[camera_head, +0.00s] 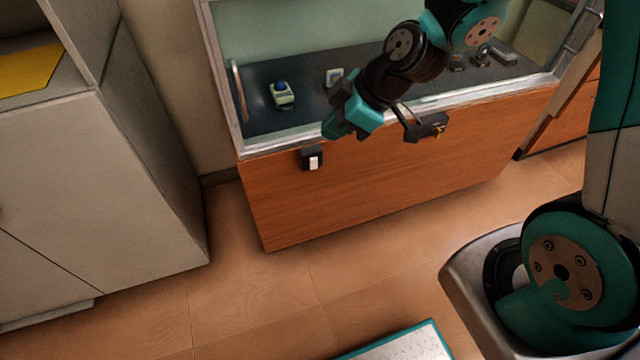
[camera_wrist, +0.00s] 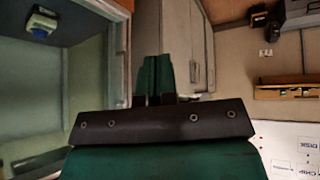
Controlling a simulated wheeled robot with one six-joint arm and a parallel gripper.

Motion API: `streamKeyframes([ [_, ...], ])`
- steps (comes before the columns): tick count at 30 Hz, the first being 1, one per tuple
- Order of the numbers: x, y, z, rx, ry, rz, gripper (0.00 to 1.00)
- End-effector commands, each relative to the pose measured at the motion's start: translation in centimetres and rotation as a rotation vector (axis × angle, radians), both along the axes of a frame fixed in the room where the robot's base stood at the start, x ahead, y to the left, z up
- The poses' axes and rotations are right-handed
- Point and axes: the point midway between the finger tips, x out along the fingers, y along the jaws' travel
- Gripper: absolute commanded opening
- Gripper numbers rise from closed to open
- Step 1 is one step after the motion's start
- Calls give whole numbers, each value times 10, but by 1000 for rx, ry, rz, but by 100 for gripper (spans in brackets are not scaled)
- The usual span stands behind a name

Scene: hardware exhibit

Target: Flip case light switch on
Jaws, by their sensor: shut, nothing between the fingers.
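The case light switch (camera_head: 312,159) is a black box with a white rocker on the wooden front of the display case (camera_head: 370,180), near its upper left corner. I cannot tell which way the rocker is set. My gripper (camera_head: 333,128) is shut and empty, just above and to the right of the switch, in front of the case's metal edge. It looks apart from the switch. In the wrist view the shut green fingers (camera_wrist: 154,78) point at a pale cabinet (camera_wrist: 187,45), and the switch does not show there.
The glass case holds a green device with a blue button (camera_head: 282,94) and other small items. A black lock with a yellow key (camera_head: 435,127) sits on the case front. A grey cabinet (camera_head: 130,170) stands at the left. The tiled floor (camera_head: 290,290) before the case is clear.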

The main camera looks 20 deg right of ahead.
Motion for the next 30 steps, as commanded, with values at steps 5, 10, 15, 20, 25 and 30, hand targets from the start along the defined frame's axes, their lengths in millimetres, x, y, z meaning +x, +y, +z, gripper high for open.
streamKeyframes([
  [5,34,-41,-125,-101,-202,82,0],
  [10,44,-61,-165,-176,-299,125,0],
  [15,46,-64,-169,-194,-320,137,0],
  [20,46,-64,-168,-194,-319,138,0],
  [25,49,-61,-173,-193,-316,139,0],
  [30,61,-50,-194,-192,-317,141,0],
])
